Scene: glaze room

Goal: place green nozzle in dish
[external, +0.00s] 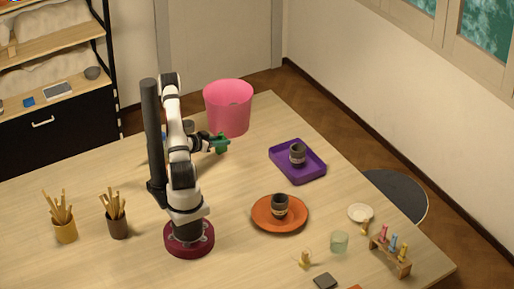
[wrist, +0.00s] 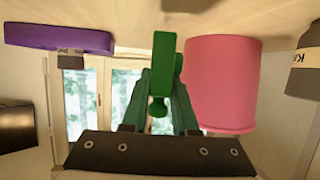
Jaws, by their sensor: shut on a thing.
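My gripper (external: 220,143) is raised over the back of the table, in front of the pink bucket. In the wrist view its dark green fingers (wrist: 163,92) are closed on a green piece, which I take as the green nozzle (wrist: 162,60); the fingers partly hide it. In the external view nozzle and fingers blend into one small green shape. A small white dish (external: 360,212) lies near the right table edge, well away from my gripper. It looks empty, with a small yellowish piece (external: 364,229) just in front of it.
The pink bucket (external: 228,108) stands close behind my gripper. A purple tray (external: 306,175) and an orange plate (external: 262,222) each hold a dark jar. A glass (external: 339,242) and a wooden rack (external: 384,257) with coloured pieces stand front right. Tool pots (external: 65,231) stand left.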

